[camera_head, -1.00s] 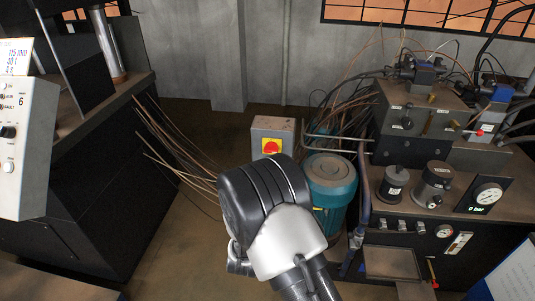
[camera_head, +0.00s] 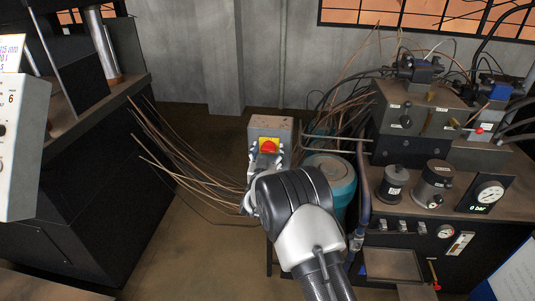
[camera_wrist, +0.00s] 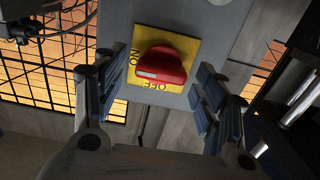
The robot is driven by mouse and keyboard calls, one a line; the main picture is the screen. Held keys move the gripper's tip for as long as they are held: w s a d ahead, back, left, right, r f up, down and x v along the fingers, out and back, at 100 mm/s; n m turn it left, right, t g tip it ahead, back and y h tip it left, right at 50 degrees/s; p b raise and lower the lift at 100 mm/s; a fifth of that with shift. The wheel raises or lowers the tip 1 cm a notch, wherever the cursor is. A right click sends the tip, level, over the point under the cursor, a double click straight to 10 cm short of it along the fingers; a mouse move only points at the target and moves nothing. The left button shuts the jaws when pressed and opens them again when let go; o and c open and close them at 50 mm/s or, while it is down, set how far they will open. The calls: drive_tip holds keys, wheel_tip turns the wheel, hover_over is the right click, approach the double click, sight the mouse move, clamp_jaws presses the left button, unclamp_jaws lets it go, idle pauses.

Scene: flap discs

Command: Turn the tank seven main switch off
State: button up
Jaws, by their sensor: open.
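The main switch is a red rotary knob (camera_head: 268,146) on a yellow plate (camera_head: 277,141), mounted on a grey box (camera_head: 285,125). No tank number is readable on it. In the wrist view the red knob (camera_wrist: 165,65) shows close up; the yellow plate (camera_wrist: 188,46) reads ON at its left and OFF at its lower edge. The knob's pale bar lies roughly level, near the ON side. My gripper (camera_head: 267,162) is open in front of the box. In the wrist view my gripper (camera_wrist: 158,78) has its fingers on either side of the knob, apart from it.
A teal motor (camera_head: 330,175) stands right of the box, beside a hydraulic bench with a gauge (camera_head: 488,195) and valves. Loose copper rods (camera_head: 185,160) stick out from the dark machine (camera_head: 80,190) at left. Bare floor lies between.

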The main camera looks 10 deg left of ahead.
drive_tip(key=shift+w, duration=0.1)
drive_tip(key=shift+c, duration=0.5)
drive_tip(key=c, duration=1)
